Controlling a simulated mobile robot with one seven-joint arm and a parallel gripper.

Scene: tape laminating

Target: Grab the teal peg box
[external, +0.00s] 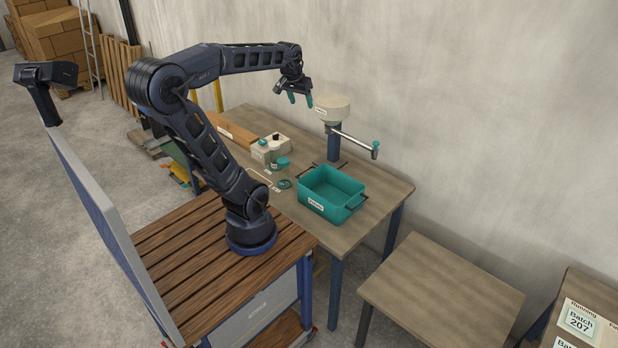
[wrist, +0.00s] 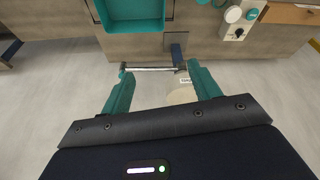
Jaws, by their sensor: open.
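The teal peg box (external: 333,190) is an open-topped bin with dark handles and a white label. It stands upright on the wooden table near its right end. In the wrist view the teal peg box (wrist: 133,22) shows at the top, cut off by the frame edge. My gripper (external: 299,98) is open and empty, raised above the back of the table beside the white round top of a post. In the wrist view my gripper (wrist: 162,85) has its teal fingers spread, well apart from the box.
A post with a cream round head (external: 332,108) and a horizontal bar (external: 353,142) rises behind the box. A bare lower table (external: 440,290) stands at right.

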